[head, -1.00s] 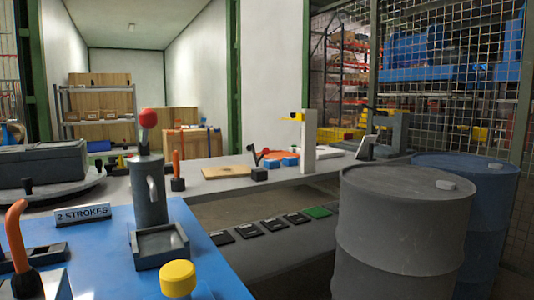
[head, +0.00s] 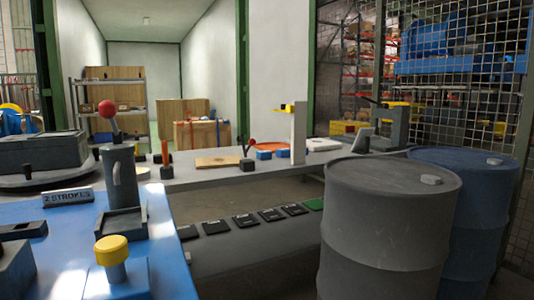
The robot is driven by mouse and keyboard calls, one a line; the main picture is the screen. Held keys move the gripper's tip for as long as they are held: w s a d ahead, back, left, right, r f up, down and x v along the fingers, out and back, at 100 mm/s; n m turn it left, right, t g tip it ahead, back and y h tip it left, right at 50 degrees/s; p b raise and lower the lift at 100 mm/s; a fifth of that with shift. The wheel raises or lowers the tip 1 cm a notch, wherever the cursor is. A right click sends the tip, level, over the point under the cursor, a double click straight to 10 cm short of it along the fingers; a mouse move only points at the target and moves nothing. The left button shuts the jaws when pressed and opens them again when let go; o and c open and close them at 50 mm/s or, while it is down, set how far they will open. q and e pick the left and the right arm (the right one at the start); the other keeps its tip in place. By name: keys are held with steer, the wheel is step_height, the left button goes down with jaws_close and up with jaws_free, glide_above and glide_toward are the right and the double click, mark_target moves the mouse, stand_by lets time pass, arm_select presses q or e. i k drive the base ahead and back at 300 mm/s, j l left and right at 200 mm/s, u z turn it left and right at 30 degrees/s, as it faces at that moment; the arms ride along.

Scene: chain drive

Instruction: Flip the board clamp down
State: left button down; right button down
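A flat tan board (head: 218,162) lies on the long grey bench. Just right of it stands a small dark block (head: 247,165) with a thin lever ending in a red knob (head: 251,142), raised and slightly tilted. Left of the board an upright orange handle (head: 164,152) stands on a dark base (head: 166,172). I cannot tell which of these is the board clamp; no label shows. Neither of my grippers is in view.
A grey drum (head: 388,225) and a blue drum (head: 470,215) block the right. Dark pads (head: 215,227) line a low grey shelf.

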mark_target(252, 142)
steer(key=i+l, duration=0.35)
steer(key=l, duration=0.15)
steer(key=i+l+z, duration=0.15)
steer(key=i+l, duration=0.15)
steer(key=l, duration=0.2)
steer(key=i+j, duration=0.15)
steer(key=i, duration=0.25)
steer(key=i+j, duration=0.2)
steer(key=i, duration=0.15)
